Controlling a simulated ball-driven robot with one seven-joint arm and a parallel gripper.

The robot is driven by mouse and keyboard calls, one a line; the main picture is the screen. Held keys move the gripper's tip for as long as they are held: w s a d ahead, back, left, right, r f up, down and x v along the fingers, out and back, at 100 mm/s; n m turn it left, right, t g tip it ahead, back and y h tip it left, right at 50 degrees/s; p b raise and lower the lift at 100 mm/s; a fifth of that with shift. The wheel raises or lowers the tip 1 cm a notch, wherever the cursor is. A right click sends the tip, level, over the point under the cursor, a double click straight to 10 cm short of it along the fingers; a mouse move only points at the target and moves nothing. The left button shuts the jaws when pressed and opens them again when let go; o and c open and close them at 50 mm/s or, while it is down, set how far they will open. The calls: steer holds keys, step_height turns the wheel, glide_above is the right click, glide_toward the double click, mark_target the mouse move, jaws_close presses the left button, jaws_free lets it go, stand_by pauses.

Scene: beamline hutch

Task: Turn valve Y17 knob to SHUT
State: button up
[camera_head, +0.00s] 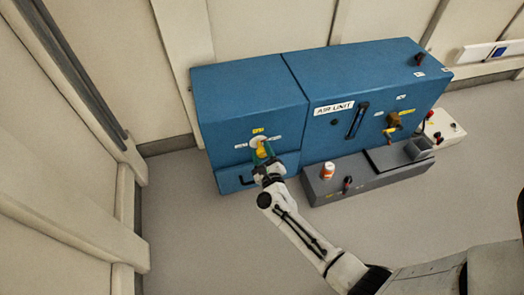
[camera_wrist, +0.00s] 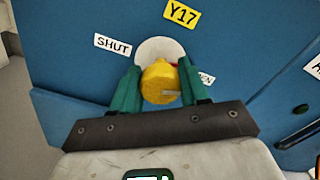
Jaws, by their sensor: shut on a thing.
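The yellow knob (camera_wrist: 158,84) of valve Y17 sits on a pale round plate (camera_wrist: 158,48) on the blue cabinet face. A pale line on the knob points right, toward the partly hidden OPEN label (camera_wrist: 207,78). The SHUT label (camera_wrist: 112,45) is at upper left and the yellow Y17 label (camera_wrist: 182,15) is above. My gripper (camera_wrist: 160,86) has its green fingers on both sides of the knob, shut on it. In the head view my gripper (camera_head: 263,152) is at the cabinet's left front and covers part of the knob.
The blue AIR UNIT cabinet (camera_head: 230,98) has a black handle slot (camera_head: 357,120) and a brass-coloured valve (camera_head: 393,120) farther right. A grey box (camera_head: 385,178) on the floor bears an orange-and-white container (camera_head: 327,170) and a small knob. The floor at left is clear.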

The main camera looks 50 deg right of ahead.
steer(key=n+p, duration=0.1)
steer(key=n, duration=0.2)
steer(key=shift+a+r+n, duration=0.1)
steer(key=shift+n, duration=0.3)
steer(key=n+p, duration=0.1)
steer(key=n, duration=0.3)
steer(key=shift+w+n, duration=0.1)
steer(key=shift+n, duration=0.2)
steer(key=n+p, duration=0.1)
steer(key=n, duration=0.2)
steer(key=shift+a+n, duration=0.1)
steer(key=shift+n, duration=0.2)
steer(key=n, duration=0.2)
steer(key=n+p, duration=0.1)
steer(key=n, duration=0.1)
steer(key=shift+f+n, duration=0.2)
steer(key=shift+n, duration=0.1)
steer(key=n+p, duration=0.1)
steer(key=n, duration=0.3)
steer(key=shift+f, duration=0.1)
steer(key=n, duration=0.4)
steer(key=shift+p, duration=0.3)
steer(key=n, duration=0.4)
steer(key=shift+f+p, duration=0.1)
steer(key=shift+p, duration=0.2)
steer(key=shift+f+n, duration=0.1)
steer(key=shift+n, duration=1.7)
